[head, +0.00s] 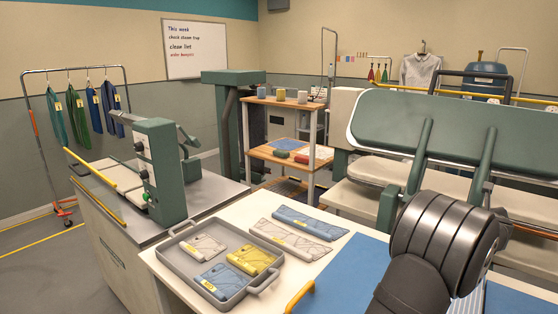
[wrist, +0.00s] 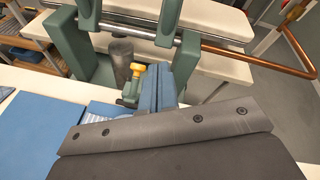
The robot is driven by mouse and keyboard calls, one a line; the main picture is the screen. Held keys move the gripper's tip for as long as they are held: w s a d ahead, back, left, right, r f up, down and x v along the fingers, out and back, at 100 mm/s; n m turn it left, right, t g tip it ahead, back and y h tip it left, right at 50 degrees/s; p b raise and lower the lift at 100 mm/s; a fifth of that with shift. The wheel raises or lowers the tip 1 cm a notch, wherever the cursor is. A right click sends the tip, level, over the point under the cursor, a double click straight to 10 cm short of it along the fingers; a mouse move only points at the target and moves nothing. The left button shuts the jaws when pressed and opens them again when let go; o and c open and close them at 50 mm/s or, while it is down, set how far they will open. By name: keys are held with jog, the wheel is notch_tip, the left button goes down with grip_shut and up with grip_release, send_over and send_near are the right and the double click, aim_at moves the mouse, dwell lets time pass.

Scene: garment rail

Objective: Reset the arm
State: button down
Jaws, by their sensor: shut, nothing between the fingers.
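My gripper (wrist: 157,80) shows in the wrist view as two blue fingers side by side beyond a dark grey plate with screws. The fingers are shut with nothing between them. They point toward the green and metal parts of a press, and the frames do not show clearly how far apart these are. In the head view, my dark ribbed arm link (head: 445,240) stands at the lower right in front of the press. My gripper is not visible there.
A grey tray (head: 170,250) with folded packets sits on the white table, with more packets behind it. A blue mat (head: 345,272) lies nearby. The green press (head: 455,130) stands behind the table. A garment rail (head: 75,68) with hanging clothes is far left. A copper pipe (wrist: 260,57) runs across the wrist view.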

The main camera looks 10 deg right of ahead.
jog(key=f, duration=0.5)
jog(key=a+f, duration=0.1)
jog(key=f, duration=0.4)
jog(key=a+f, duration=0.1)
jog(key=f, duration=0.4)
jog(key=shift+w+a+f, duration=0.1)
jog(key=shift+w+f, duration=0.05)
jog(key=shift+w, duration=0.05)
jog(key=s, duration=0.1)
jog(key=s+a, duration=0.1)
jog(key=s, duration=0.1)
jog(key=shift+a, duration=0.3)
jog(key=shift+s+a+r, duration=0.15)
jog(key=shift+r, duration=0.05)
